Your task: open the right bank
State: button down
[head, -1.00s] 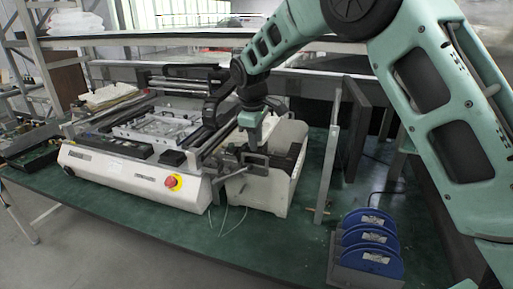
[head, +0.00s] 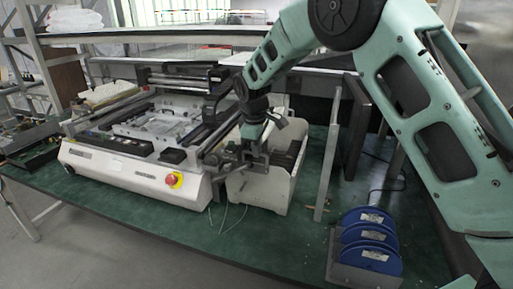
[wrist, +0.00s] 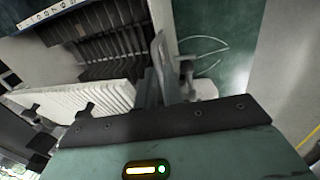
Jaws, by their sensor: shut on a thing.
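The right bank (head: 268,193) is a white box with dark slots in its top, at the right end of the pick-and-place machine (head: 125,170). My gripper (head: 252,153) is at the bank's front left, over its upper edge. It is shut on a grey part of the bank that looks like a handle; the fingers hide most of it. In the wrist view the gripper's fingers (wrist: 168,75) stand beside the dark slots (wrist: 105,45) and a white ribbed part (wrist: 75,100).
A rack of blue reels (head: 368,240) stands on the green table (head: 250,245) at front right. An upright metal post (head: 327,160) and a dark panel (head: 357,125) stand right of the bank. Thin wires hang before the bank. The front table strip is mostly clear.

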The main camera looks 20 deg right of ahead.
jog(key=s+d, duration=0.4)
jog(key=d, duration=0.1)
jog(key=shift+d+b, duration=0.2)
jog(key=shift+b, duration=0.1)
jog(key=c, duration=1.5)
grip_release()
jog(key=shift+w, duration=0.1)
jog(key=s+r, duration=0.1)
jog(key=r, duration=0.4)
jog(key=s+a+r+b, duration=0.1)
jog(key=r, duration=0.5)
jog(key=a+r, duration=0.1)
jog(key=r, duration=0.5)
jog(key=shift+s, duration=0.4)
